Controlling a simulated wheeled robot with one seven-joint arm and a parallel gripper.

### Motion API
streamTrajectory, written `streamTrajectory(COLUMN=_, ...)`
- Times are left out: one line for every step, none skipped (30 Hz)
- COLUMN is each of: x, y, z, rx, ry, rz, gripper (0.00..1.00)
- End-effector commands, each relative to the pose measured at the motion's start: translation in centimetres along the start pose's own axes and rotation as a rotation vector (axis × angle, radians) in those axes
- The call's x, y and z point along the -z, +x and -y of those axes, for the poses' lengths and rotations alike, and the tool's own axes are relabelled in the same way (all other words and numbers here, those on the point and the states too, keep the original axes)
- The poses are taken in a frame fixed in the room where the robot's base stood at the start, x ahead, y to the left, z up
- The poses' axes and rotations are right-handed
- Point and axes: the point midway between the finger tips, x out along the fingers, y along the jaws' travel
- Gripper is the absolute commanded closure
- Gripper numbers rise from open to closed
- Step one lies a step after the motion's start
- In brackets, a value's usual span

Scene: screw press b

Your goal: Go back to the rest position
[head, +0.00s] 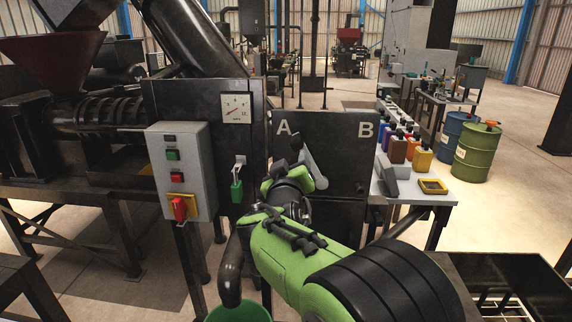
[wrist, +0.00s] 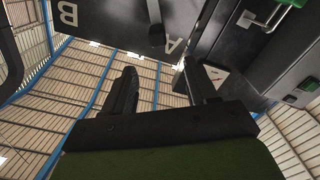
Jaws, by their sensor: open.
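My gripper (wrist: 163,85) is open, with its two dark fingers apart and nothing between them in the wrist view. In the head view my green and black arm reaches forward to the press, and its wrist partly hides the gripper. A dark panel (head: 340,140) marked A and B stands just beyond it. A grey lever (head: 313,165) on that panel slants below the A, close to my wrist. The lever's dark end also shows in the wrist view (wrist: 156,25). I cannot tell whether gripper and lever touch.
A grey control box (head: 182,172) with buttons and a red switch stands left of my arm. A green bucket (head: 238,312) sits below a spout. A bench with colored bottles (head: 398,150) and a yellow tray (head: 433,186) stands right.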

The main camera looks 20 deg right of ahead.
Motion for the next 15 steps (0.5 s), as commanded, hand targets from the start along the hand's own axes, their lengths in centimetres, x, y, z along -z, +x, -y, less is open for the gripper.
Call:
streamTrajectory(x=0.0, y=0.0, z=0.0, rx=0.0, ry=0.0, rz=0.0, gripper=0.43)
streamTrajectory(x=0.0, y=0.0, z=0.0, rx=0.0, ry=0.0, rz=0.0, gripper=0.43)
streamTrajectory(x=0.0, y=0.0, z=0.0, rx=0.0, ry=0.0, rz=0.0, gripper=0.43)
streamTrajectory(x=0.0, y=0.0, z=-0.1, rx=0.001, ry=0.002, rz=0.003, gripper=0.43)
streamTrajectory(x=-0.1, y=-0.2, z=-0.2, rx=0.004, ry=0.008, rz=0.01, gripper=0.43)
streamTrajectory(x=-0.3, y=-0.6, z=-0.6, rx=0.015, ry=0.025, rz=0.031, gripper=0.43)
streamTrajectory(x=-0.7, y=-1.1, z=-0.9, rx=0.029, ry=0.044, rz=0.058, gripper=0.43)
streamTrajectory(x=-1.1, y=-1.9, z=-1.4, rx=0.048, ry=0.068, rz=0.095, gripper=0.43)
streamTrajectory(x=-1.9, y=-3.2, z=-1.9, rx=0.083, ry=0.107, rz=0.154, gripper=0.43)
streamTrajectory(x=-2.6, y=-4.5, z=-2.2, rx=0.116, ry=0.139, rz=0.205, gripper=0.43)
streamTrajectory(x=-3.4, y=-6.0, z=-2.5, rx=0.151, ry=0.169, rz=0.258, gripper=0.43)
streamTrajectory(x=-4.4, y=-8.2, z=-2.6, rx=0.202, ry=0.203, rz=0.329, gripper=0.43)
streamTrajectory(x=-5.1, y=-10.0, z=-2.6, rx=0.242, ry=0.225, rz=0.381, gripper=0.43)
streamTrajectory(x=-5.8, y=-11.8, z=-2.5, rx=0.282, ry=0.243, rz=0.432, gripper=0.43)
streamTrajectory(x=-6.8, y=-14.4, z=-2.4, rx=0.334, ry=0.261, rz=0.497, gripper=0.43)
